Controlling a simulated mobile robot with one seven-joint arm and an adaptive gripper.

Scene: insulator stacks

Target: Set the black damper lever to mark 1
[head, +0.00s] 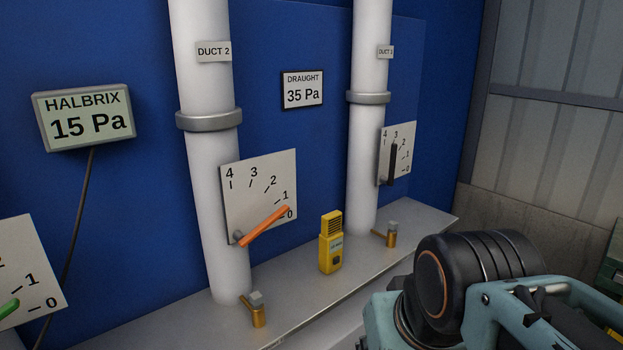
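The black damper lever (393,165) is mounted on a white scale plate (409,150) on the right duct. It stands nearly upright, its tip just below the mark 3. Marks 4 to 0 run from the plate's upper left down its right side, with 1 and 0 to the right of the lever. My arm fills the lower right of the head view, in front of and below this plate. No gripper fingers can be made out, and nothing of mine touches the lever.
An orange lever (264,226) on the Duct 2 plate points near 0. A green lever (9,308) is cut off at the left edge. A yellow handheld device (331,242) and brass valves (258,310) (391,235) stand on the grey ledge (315,290). The draught display (302,90) reads 35 Pa.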

